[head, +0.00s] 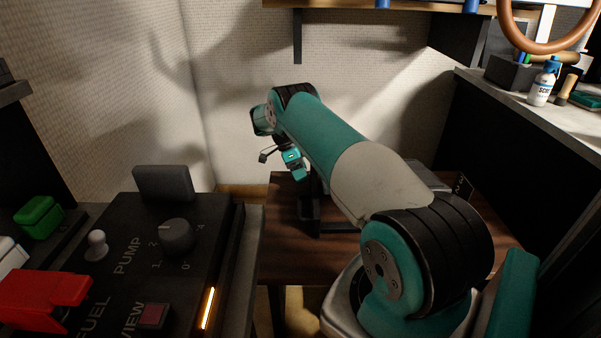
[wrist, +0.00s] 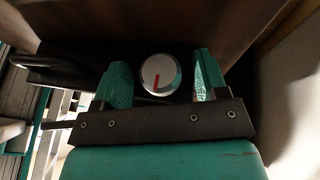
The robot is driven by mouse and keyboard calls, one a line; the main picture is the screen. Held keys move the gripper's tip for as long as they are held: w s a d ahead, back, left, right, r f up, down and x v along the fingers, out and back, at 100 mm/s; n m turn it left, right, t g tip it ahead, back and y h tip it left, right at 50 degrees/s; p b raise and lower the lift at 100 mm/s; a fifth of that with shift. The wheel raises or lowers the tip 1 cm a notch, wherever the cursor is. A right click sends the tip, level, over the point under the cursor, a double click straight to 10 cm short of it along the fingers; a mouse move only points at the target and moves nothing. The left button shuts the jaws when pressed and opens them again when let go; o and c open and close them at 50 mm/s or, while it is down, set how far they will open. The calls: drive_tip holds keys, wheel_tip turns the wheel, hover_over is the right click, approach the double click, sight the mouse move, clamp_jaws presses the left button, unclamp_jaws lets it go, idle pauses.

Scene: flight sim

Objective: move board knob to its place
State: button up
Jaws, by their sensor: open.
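A round knob (wrist: 160,74) with a pale face and a red pointer line shows in the wrist view, apparently the board knob. It lies between the two teal fingers of my gripper (wrist: 163,79), with a gap on each side. I cannot tell whether the fingertips are level with it or above it. In the head view, my gripper (head: 287,160) is open beside a dark upright stand on the brown table (head: 280,240). The knob cannot be made out there.
A black control panel (head: 125,222) at the left carries a dark dial (head: 177,235) marked PUMP, a red switch cover (head: 45,298) and a lit strip. A shelf at the right holds a white bottle (head: 543,83) and other items. A pale wall stands behind.

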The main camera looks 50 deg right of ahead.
wheel_tip(320, 180, up, 20)
drive_tip(key=p, duration=1.3)
drive_tip(key=shift+p, duration=0.35)
